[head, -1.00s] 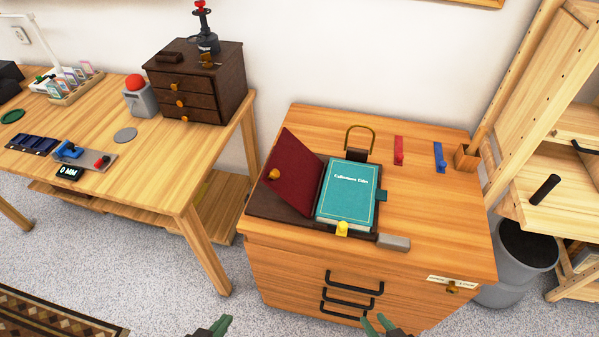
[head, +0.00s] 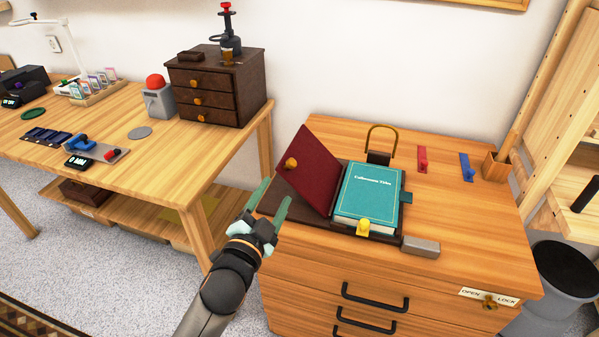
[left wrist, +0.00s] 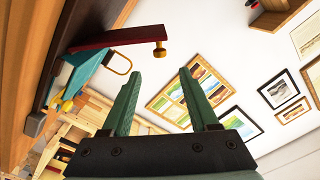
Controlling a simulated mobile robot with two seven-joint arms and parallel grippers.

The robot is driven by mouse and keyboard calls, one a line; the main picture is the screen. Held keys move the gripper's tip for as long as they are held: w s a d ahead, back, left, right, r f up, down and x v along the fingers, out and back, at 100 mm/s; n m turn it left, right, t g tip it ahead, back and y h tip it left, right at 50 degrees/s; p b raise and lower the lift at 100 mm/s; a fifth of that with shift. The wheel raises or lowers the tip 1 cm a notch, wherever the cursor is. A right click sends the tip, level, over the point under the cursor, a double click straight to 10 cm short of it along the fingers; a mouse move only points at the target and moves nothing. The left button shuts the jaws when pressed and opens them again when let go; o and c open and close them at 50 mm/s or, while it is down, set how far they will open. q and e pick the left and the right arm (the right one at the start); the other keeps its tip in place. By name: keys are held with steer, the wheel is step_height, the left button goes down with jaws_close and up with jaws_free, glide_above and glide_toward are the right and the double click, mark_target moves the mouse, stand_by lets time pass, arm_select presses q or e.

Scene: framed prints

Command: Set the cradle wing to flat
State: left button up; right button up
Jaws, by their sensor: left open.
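The cradle's dark red wing (head: 312,172) stands tilted up on the left side of the dark brown cradle base (head: 301,219), with a brass knob (head: 291,163) on its outer face. The wing (left wrist: 112,38) and its knob (left wrist: 159,49) also show in the left wrist view. A teal book (head: 368,193) lies in the cradle to the right of the wing, with a yellow knob (head: 363,227) at its front edge. My left gripper (head: 271,199) is open and empty, left of the wing and apart from it. My right gripper is not in view.
The cradle stands on a wooden cabinet (head: 470,220) with black drawer handles. A grey block (head: 421,247) lies right of the cradle, and a brass loop (head: 382,140) stands behind it. The wooden table (head: 220,150) with a dark drawer box (head: 217,85) is at left.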

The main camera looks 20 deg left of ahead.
mark_target(290, 167)
arm_select(q)
steer(key=w+b, duration=0.1)
steer(key=w, duration=1)
steer(key=shift+w+d, duration=0.15)
steer(key=shift+w, duration=0.25)
steer(key=shift+c, duration=0.3)
steer(key=shift+f, duration=0.1)
jaws_close()
stand_by(0.4)
